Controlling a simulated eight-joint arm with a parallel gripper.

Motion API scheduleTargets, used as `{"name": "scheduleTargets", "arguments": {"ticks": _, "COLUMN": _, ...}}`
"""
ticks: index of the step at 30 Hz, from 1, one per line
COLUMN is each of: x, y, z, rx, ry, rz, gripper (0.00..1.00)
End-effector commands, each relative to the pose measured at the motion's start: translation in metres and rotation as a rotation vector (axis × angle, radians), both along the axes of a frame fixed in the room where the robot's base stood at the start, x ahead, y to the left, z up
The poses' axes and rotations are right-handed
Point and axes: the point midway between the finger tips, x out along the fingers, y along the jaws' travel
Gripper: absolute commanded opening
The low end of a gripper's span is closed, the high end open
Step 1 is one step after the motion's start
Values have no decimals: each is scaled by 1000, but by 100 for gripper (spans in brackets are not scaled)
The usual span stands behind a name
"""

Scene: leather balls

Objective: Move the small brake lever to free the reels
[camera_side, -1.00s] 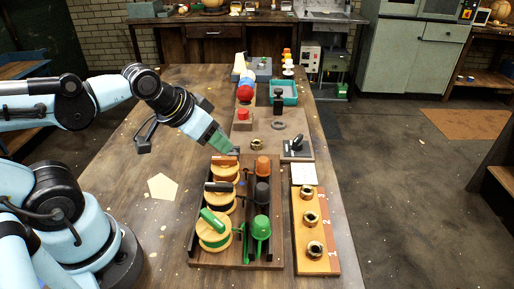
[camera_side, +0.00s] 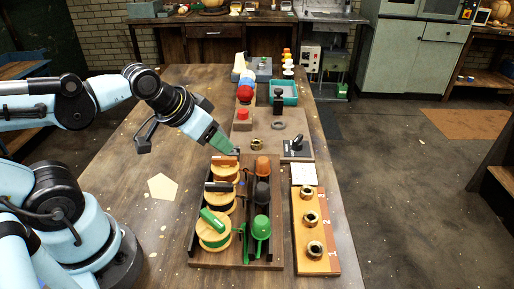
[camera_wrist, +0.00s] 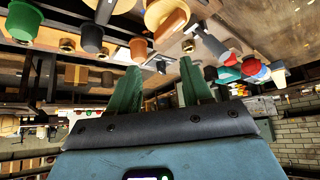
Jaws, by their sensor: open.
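My gripper (camera_side: 229,150) points down and right above the far end of the reel rack (camera_side: 263,257). Its green fingers are apart and empty in the wrist view (camera_wrist: 162,86). The rack holds three wooden reels in a row: one with orange (camera_side: 223,172), one with black (camera_side: 220,196) and one with green (camera_side: 213,232). Orange, black and green cups (camera_side: 262,226) stand to their right. A small black lever (camera_side: 298,142) sits on a dark plate beyond the rack, to the right of my gripper. I cannot tell whether it is the brake lever; no other lever is clearly distinguishable.
A wooden board with brass rings (camera_side: 311,219) lies right of the rack. A brass ring (camera_side: 257,144), a red button (camera_side: 243,114) and a black post (camera_side: 278,101) stand beyond it. A teal tray (camera_side: 290,99) is farther back. The table's left side is mostly clear.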

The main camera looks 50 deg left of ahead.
Motion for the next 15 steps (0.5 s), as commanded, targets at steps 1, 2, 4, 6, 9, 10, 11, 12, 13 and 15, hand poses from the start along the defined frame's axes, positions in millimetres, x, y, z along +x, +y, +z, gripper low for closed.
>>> {"name": "scheduleTargets", "arguments": {"ticks": 1, "x": 1, "y": 3, "z": 1, "rx": -7, "ry": 4, "rz": 13, "gripper": 48}}
{"name": "scheduleTargets", "arguments": {"ticks": 2, "x": 1, "y": 5, "z": 1, "rx": -15, "ry": 9, "rz": 26, "gripper": 48}}
{"name": "scheduleTargets", "arguments": {"ticks": 4, "x": 4, "y": 14, "z": 3, "rx": -51, "ry": 25, "rz": 74, "gripper": 48}}
{"name": "scheduleTargets", "arguments": {"ticks": 6, "x": 7, "y": 28, "z": 6, "rx": -106, "ry": 47, "rz": 147, "gripper": 48}}
{"name": "scheduleTargets", "arguments": {"ticks": 9, "x": 11, "y": 51, "z": 12, "rx": -208, "ry": 77, "rz": 263, "gripper": 48}}
{"name": "scheduleTargets", "arguments": {"ticks": 10, "x": 13, "y": 58, "z": 14, "rx": -238, "ry": 83, "rz": 297, "gripper": 48}}
{"name": "scheduleTargets", "arguments": {"ticks": 11, "x": 14, "y": 65, "z": 16, "rx": -269, "ry": 88, "rz": 328, "gripper": 48}}
{"name": "scheduleTargets", "arguments": {"ticks": 12, "x": 15, "y": 74, "z": 18, "rx": -308, "ry": 93, "rz": 366, "gripper": 48}}
{"name": "scheduleTargets", "arguments": {"ticks": 13, "x": 16, "y": 80, "z": 20, "rx": -335, "ry": 96, "rz": 392, "gripper": 48}}
{"name": "scheduleTargets", "arguments": {"ticks": 15, "x": 17, "y": 92, "z": 24, "rx": -392, "ry": 98, "rz": 442, "gripper": 48}}
